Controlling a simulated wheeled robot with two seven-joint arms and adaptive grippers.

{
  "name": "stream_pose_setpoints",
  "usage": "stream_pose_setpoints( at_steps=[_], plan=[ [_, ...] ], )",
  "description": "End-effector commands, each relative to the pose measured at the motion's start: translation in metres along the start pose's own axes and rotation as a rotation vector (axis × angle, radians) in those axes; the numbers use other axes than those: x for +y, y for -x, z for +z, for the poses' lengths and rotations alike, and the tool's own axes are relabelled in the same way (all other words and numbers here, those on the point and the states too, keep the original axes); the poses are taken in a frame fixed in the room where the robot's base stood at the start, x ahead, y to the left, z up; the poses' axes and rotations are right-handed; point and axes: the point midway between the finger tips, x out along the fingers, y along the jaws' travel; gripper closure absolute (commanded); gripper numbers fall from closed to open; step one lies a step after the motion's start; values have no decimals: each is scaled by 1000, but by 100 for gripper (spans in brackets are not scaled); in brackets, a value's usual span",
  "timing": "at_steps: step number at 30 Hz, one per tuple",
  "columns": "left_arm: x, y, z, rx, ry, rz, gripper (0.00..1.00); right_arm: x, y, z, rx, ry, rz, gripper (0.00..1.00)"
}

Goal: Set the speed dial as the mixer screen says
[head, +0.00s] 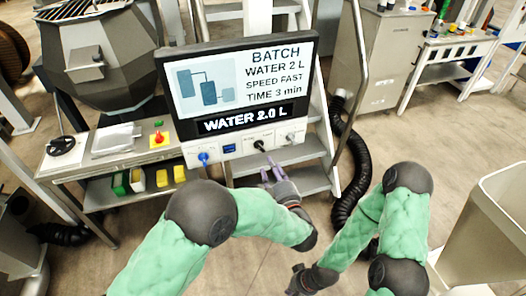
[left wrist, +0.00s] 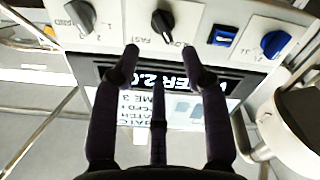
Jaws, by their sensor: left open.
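The mixer screen (head: 243,85) reads BATCH, WATER 2 L, SPEED FAST, TIME 3 min, with WATER 2.0 L in a black strip below. The speed dial (head: 259,146) is a black knob on the white panel under the screen. My left gripper (head: 271,172) is open and empty, just in front of and below the dial. In the left wrist view its fingers (left wrist: 160,52) spread towards the dial, apart from it. My right gripper (head: 303,280) is low, away from the panel; its fingers are unclear.
A blue knob (head: 203,158), a blue switch (head: 229,148) and a grey knob (head: 291,137) share the panel with the dial. A red stop button (head: 159,138) is on the left table. Metal steps (head: 302,150) and a black hose (head: 352,170) stand right of the panel.

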Motion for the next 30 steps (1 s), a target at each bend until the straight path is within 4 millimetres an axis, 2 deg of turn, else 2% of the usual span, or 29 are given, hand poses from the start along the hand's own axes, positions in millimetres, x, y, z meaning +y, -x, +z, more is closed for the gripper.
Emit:
stream_pose_setpoints(
  at_steps=[9, 15, 21, 28, 29, 30],
  plan=[
    [-2, -57, 2, 0, 1, -2, 55, 4, -12, 0, 0, 0, 0, 100],
    [-2, -81, 2, -1, 0, -1, 55, 6, -16, -1, 0, 0, 0, 100],
    [0, -89, 1, -3, -2, 1, 55, 6, -18, -1, 0, 0, 0, 100],
    [0, -90, 1, -3, -2, 1, 55, 6, -17, -1, 0, 0, 0, 100],
    [0, -90, 1, -3, -2, 1, 61, 6, -17, -1, 0, 0, 0, 100],
    [0, -90, 1, -3, -2, 1, 72, 6, -17, -1, 0, 0, 0, 100]
  ],
)
